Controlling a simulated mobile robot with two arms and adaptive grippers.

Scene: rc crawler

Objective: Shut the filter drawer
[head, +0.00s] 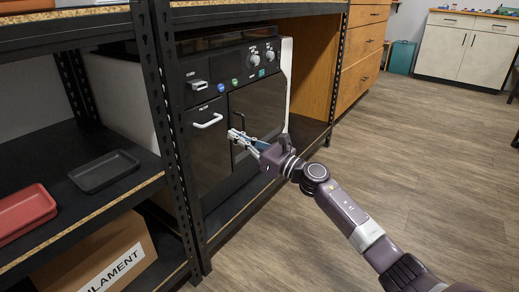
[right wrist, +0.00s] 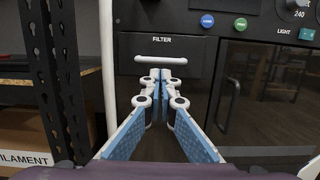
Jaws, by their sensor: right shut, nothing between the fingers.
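The filter drawer (right wrist: 185,52) is a dark front with a white bar handle and the label FILTER, set in the dark machine. In the head view its white handle (head: 208,121) shows on the machine's left side. How far the drawer stands out is hard to tell. My right gripper (head: 234,135) is shut and empty in front of the machine, to the right of and below the handle in the head view. In the right wrist view its fingertips (right wrist: 160,75) appear just below the handle; contact cannot be told. My left gripper is not in view.
A black perforated rack post (head: 168,100) stands left of the machine. Shelves there hold a black tray (head: 104,171), a red tray (head: 24,212) and a filament box (head: 100,265). The machine's dark door (right wrist: 270,100) is right of the drawer. The wood floor at right is clear.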

